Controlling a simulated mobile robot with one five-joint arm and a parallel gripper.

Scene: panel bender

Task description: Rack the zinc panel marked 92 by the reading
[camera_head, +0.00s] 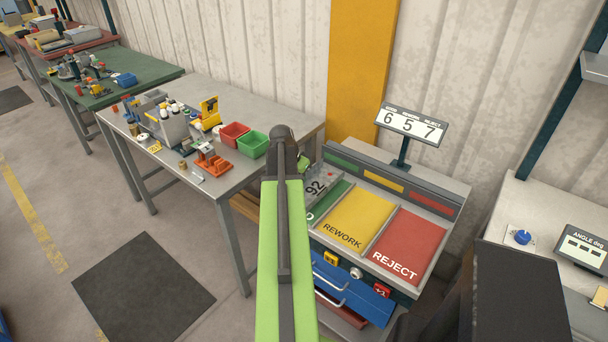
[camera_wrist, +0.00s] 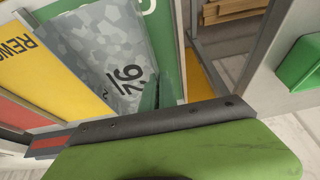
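The grey mottled zinc panel marked 92 (camera_head: 321,177) lies at the upper left of the sorting bench, over part of the green bay (camera_head: 333,203). In the wrist view the panel (camera_wrist: 100,45) shows its 92 sideways, between the yellow bay and a strip of green. My gripper (camera_head: 284,150) is at the panel's left edge in the head view. My arm hides part of the panel and green bay. The yellow REWORK bay (camera_head: 358,221) and red REJECT bay (camera_head: 409,243) look empty.
A counter display (camera_head: 411,125) reads 6, 5, 7. An angle display (camera_head: 582,247) stands on the right table, its reading unclear. Blue drawers (camera_head: 352,290) jut from the bench front. A cluttered grey table (camera_head: 235,170) with red and green bins stands left.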

